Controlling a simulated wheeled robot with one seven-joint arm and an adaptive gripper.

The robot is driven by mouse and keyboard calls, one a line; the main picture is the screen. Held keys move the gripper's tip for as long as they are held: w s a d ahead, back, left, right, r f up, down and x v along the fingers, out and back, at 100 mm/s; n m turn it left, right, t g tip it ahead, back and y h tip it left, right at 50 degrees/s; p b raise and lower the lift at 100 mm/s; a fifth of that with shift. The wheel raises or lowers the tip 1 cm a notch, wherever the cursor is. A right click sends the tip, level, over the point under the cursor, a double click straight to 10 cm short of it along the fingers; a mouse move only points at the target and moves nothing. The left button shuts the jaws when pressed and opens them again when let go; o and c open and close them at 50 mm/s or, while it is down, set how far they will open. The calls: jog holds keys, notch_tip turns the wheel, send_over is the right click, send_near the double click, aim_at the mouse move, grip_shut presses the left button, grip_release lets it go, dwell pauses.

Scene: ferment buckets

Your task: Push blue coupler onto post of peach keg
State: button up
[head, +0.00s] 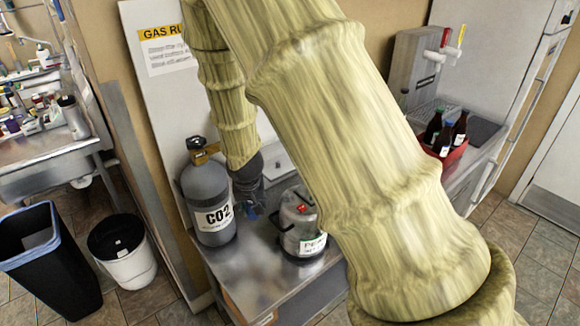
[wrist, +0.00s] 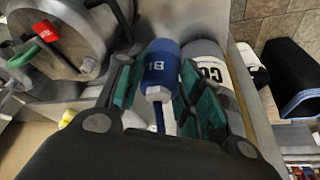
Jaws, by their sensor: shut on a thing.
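My gripper (wrist: 158,98) is shut on the blue coupler (wrist: 160,70), which has white markings and a pale lower part between the fingers. In the head view my gripper (head: 251,205) hangs between the CO2 cylinder and the keg, with a little blue at its tip. The peach keg (head: 291,238) stands upright on the steel table, its label partly hidden by my arm. Its top shows a red piece. In the wrist view the keg (wrist: 85,25) is at upper left, with the red piece and a green piece on its top. The coupler appears apart from the keg.
The grey CO2 cylinder (head: 207,190) stands close left of my gripper. A red crate (head: 446,156) of bottles and a tap unit (head: 412,75) are at the back right. A black bin (head: 48,262) and white bucket (head: 122,250) stand on the floor left.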

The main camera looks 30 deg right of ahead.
jog(key=w+d+r+m+g+h, duration=0.1)
jog(key=d+r+m, duration=0.2)
jog(key=d, duration=0.4)
jog(key=w+d+r+m+g+h, duration=0.1)
jog(key=d+r+m, duration=0.2)
jog(key=d, duration=0.4)
jog(key=b, duration=0.3)
send_over(287, 196)
jog(key=shift+w+d+f, duration=0.15)
jog(key=shift+f, duration=2.45)
jog(key=shift+f, duration=0.1)
jog(key=shift+f, duration=1.6)
dwell(1.6)
jog(key=o, duration=1.2)
